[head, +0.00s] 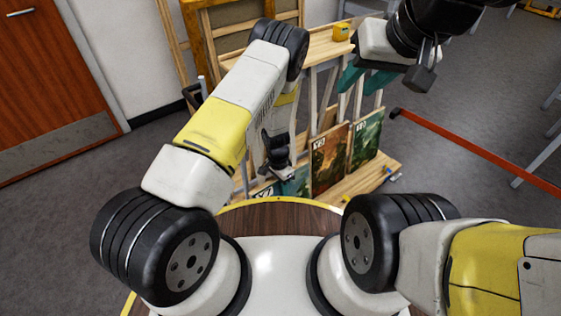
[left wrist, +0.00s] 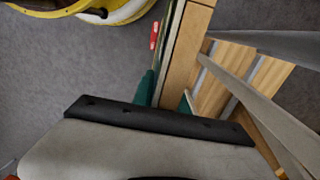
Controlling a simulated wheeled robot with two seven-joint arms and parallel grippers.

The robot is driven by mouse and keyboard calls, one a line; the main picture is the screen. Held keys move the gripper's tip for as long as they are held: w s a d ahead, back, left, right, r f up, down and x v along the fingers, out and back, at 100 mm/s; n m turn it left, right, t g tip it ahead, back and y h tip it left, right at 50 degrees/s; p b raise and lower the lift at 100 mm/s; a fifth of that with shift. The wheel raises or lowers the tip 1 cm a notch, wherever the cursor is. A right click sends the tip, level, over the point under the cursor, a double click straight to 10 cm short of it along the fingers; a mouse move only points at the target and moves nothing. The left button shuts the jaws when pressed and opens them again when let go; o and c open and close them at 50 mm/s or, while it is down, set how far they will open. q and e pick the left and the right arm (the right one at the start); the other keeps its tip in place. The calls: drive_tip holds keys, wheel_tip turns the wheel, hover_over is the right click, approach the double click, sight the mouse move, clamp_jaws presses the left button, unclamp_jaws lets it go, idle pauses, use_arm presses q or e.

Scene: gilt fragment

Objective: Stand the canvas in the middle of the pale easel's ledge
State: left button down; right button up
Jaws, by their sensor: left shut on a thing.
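In the head view my left gripper (head: 279,160) reaches down to the near end of a wooden rack. A teal-coloured canvas (head: 297,183) stands right by it, partly hidden. In the left wrist view the teal fingers of my left gripper (left wrist: 167,98) lie on either side of a thin, wood-edged canvas (left wrist: 182,55) and are shut on it. My right gripper (head: 363,82), with teal fingers apart, hangs empty above the rack's far side. I cannot clearly pick out the pale easel or its ledge; wooden framework shows at the back, partly hidden by my left arm.
The rack (head: 345,187) holds an orange-brown canvas (head: 328,160) and a green canvas (head: 367,140). A yellow object (head: 341,32) sits on its top board. A red bar (head: 475,152) crosses the floor at right. A wooden door (head: 50,75) is at left.

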use_arm(q)
drive_tip(key=shift+s+d+r, duration=0.25)
drive_tip(key=shift+s+r, duration=0.05)
drive_tip(key=shift+r, duration=0.4)
drive_tip(key=shift+s+d+r, duration=0.25)
drive_tip(key=shift+s+r, duration=0.1)
drive_tip(key=shift+r, duration=0.35)
drive_tip(key=shift+s+d+r, duration=0.25)
drive_tip(key=shift+s+r, duration=0.05)
drive_tip(key=shift+r, duration=0.4)
drive_tip(key=shift+s, duration=0.1)
